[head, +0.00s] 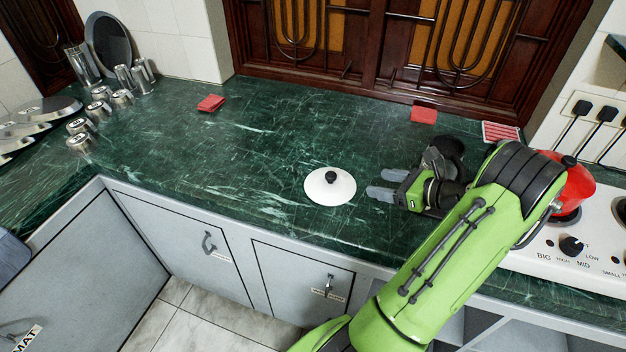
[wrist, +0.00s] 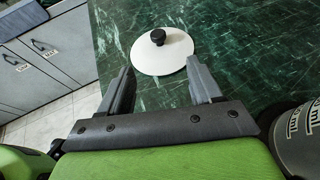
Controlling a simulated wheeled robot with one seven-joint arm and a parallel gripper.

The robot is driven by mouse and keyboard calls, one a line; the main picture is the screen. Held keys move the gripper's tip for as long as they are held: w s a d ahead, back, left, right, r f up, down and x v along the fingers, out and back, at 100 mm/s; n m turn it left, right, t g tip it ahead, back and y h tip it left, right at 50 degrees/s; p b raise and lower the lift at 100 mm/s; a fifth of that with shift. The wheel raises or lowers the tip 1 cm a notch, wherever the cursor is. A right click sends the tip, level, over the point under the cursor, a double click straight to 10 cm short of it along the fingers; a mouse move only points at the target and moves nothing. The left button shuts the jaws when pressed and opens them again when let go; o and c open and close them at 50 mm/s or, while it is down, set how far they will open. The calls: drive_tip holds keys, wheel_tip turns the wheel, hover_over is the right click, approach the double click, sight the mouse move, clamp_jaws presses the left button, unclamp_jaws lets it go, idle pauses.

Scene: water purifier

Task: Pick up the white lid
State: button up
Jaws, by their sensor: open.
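The white lid (head: 320,187) is a round disc with a black knob (head: 331,177) at its centre. It lies flat, knob up, on the green marble counter near its front edge. My gripper (head: 378,184) is open and empty, just to the right of the lid in the head view. In the wrist view the lid (wrist: 162,56) is ahead of my two grey fingers (wrist: 158,80), with its knob (wrist: 158,37) facing up. The fingers do not hold the lid.
A white stove panel (head: 580,245) with a red object (head: 575,180) is at the right, beside my arm. Red items (head: 210,103) lie towards the back. Metal cups (head: 98,110) and plates stand at the left. The counter left of the lid is clear.

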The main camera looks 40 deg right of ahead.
sight(335, 177)
drive_tip(key=b+x, duration=0.2)
drive_tip(key=x, duration=0.5)
drive_tip(key=b+x, duration=0.3)
drive_tip(key=x, duration=0.5)
drive_tip(key=shift+a+f, duration=0.2)
drive_tip(key=shift+f, duration=0.05)
drive_tip(key=shift+s+r, duration=0.1)
clamp_jaws()
wheel_tip(335, 177, up, 10)
drive_tip(key=p, duration=0.4)
